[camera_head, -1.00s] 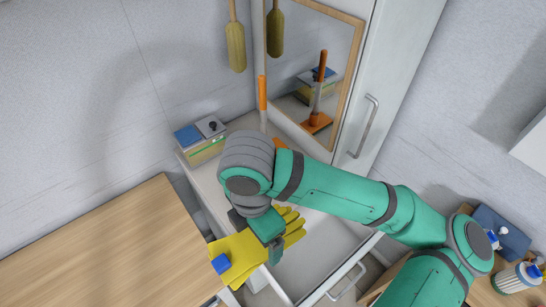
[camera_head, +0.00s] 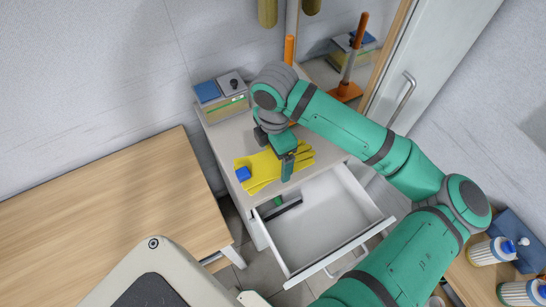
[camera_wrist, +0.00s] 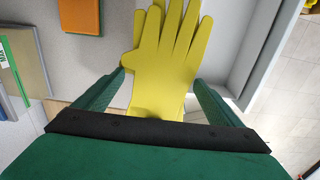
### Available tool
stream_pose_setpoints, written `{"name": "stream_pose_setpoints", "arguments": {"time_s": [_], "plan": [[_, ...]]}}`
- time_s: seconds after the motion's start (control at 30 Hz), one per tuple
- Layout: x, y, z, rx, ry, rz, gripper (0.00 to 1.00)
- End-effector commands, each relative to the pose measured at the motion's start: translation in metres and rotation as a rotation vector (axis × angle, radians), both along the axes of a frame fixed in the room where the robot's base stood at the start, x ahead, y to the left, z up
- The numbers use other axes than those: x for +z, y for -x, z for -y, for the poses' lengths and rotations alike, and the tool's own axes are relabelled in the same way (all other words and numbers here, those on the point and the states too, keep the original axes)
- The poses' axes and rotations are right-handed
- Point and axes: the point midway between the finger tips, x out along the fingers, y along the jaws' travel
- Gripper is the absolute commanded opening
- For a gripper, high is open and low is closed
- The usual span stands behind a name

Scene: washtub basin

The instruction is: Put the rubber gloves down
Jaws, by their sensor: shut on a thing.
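The yellow rubber gloves (camera_head: 262,170) are in my gripper (camera_head: 287,170), over the front part of the white cabinet top (camera_head: 222,137), above the open drawer. A small blue piece (camera_head: 243,174) shows at their left end. In the wrist view the gloves (camera_wrist: 165,60) lie between my two green fingers (camera_wrist: 160,82), with their fingers pointing up the picture. My gripper is shut on them. I cannot tell whether the gloves touch the cabinet top.
The white drawer (camera_head: 318,222) stands open in front. A box with a blue lid part (camera_head: 222,97) stands at the back left of the cabinet top. An orange-handled tool (camera_head: 289,50) stands at the back by the mirror. A bare wooden counter (camera_head: 100,215) lies to the left.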

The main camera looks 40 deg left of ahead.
Motion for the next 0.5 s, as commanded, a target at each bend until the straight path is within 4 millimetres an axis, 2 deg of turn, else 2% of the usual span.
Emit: {"name": "stream_pose_setpoints", "arguments": {"time_s": [0.1,0.37,0.5], "plan": [[-0.015,-0.009,-0.009,-0.001,0.001,0.000,0.66],[-0.028,-0.016,-0.018,0.000,0.000,-0.001,0.66],[-0.044,-0.019,-0.020,0.001,0.001,-0.003,0.66]]}}
